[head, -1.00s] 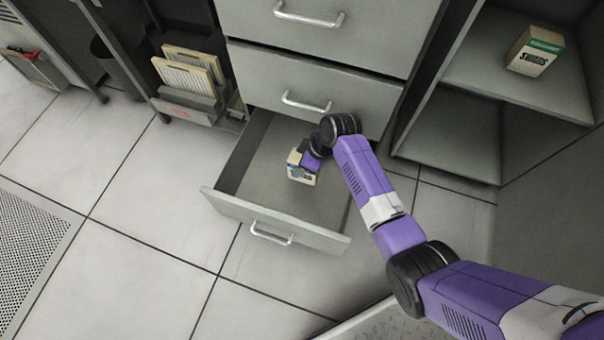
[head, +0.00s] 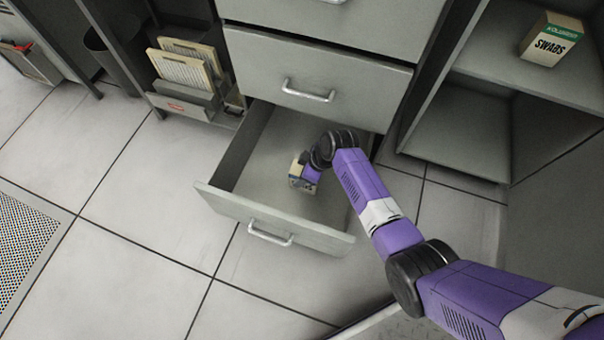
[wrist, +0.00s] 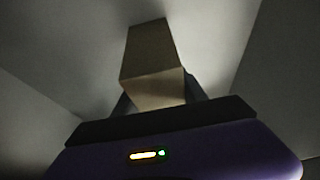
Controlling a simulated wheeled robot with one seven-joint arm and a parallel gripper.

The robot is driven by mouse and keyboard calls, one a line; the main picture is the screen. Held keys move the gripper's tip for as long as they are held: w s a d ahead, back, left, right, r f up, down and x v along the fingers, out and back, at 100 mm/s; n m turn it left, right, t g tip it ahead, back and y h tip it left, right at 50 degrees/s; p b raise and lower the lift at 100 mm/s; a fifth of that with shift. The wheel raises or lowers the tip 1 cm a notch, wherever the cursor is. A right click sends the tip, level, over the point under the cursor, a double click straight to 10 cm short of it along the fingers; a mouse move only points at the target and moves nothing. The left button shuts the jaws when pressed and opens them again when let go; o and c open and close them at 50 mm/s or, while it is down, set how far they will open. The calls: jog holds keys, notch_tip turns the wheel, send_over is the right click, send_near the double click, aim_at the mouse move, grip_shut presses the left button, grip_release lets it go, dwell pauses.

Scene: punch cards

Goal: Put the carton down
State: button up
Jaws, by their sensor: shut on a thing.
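The carton (head: 298,172) is a small pale box with darker marking, inside the open bottom drawer (head: 272,212). My gripper (head: 307,174) reaches down into the drawer and is shut on the carton. In the wrist view, the carton (wrist: 152,60) stands out between the two dark fingers of my gripper (wrist: 157,98), with the drawer's grey inside around it. My arm hides part of the carton and the drawer's right side in the head view. I cannot tell whether the carton touches the drawer floor.
Closed drawers (head: 318,82) stand above the open one. A swabs box (head: 551,42) with a green top sits on the shelf at the upper right. A rack of punch cards (head: 186,68) is left of the cabinet. The drawer floor left of the carton is bare.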

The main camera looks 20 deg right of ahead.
jog(key=shift+f, duration=0.15)
jog(key=o, duration=1.5)
jog(key=p+v, duration=0.6)
jog(key=v, duration=0.6)
jog(key=shift+r+p, duration=0.2)
jog(key=shift+p, duration=0.1)
jog(key=shift+a, duration=0.1)
